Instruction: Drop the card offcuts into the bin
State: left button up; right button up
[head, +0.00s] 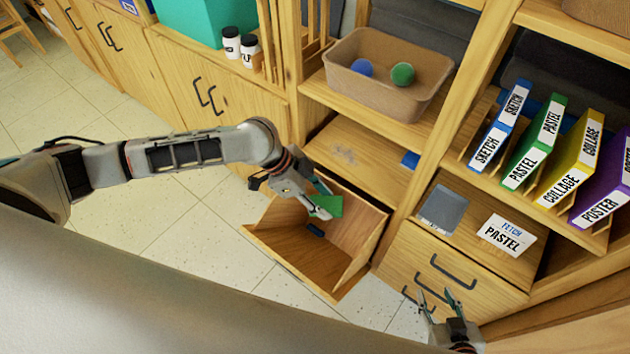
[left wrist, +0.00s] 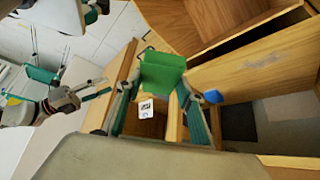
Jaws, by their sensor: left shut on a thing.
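My left gripper (head: 318,203) is shut on a green card offcut (head: 329,206), held over the mouth of the open wooden bin (head: 366,240). The green offcut (left wrist: 162,74) stands between the two fingers in the left wrist view. A small dark blue piece (head: 315,230) shows inside the bin, below the gripper. My right gripper (head: 436,293) is open and empty in front of the drawers at lower right.
A brown tub (head: 380,95) with a blue and a green ball stands on the shelf above. Labelled folders (head: 535,141) fill the right shelf. A grey card (head: 443,209) and a Pastel sign (head: 507,235) lie on the drawer unit. The floor at left is clear.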

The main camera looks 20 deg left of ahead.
pick_arm(q)
jog(key=shift+s+d+f+b, duration=0.1)
jog(key=shift+s+f+b, duration=0.05)
jog(key=shift+f+b, duration=0.45)
notch_tip(320, 180, down, 3)
jog(key=shift+b, duration=1.15)
jog(key=shift+f+b, duration=0.4)
jog(key=shift+b, duration=0.15)
jog(key=o, duration=1)
jog(key=v, duration=1.2)
pick_arm(e)
jog(key=shift+w+a+f+y, duration=0.2)
jog(key=shift+w+a+f, duration=0.1)
jog(key=shift+a+f, duration=0.15)
jog(key=shift+w+a+f+y, duration=0.2)
jog(key=shift+w+a+f, duration=0.1)
jog(key=shift+a, duration=0.25)
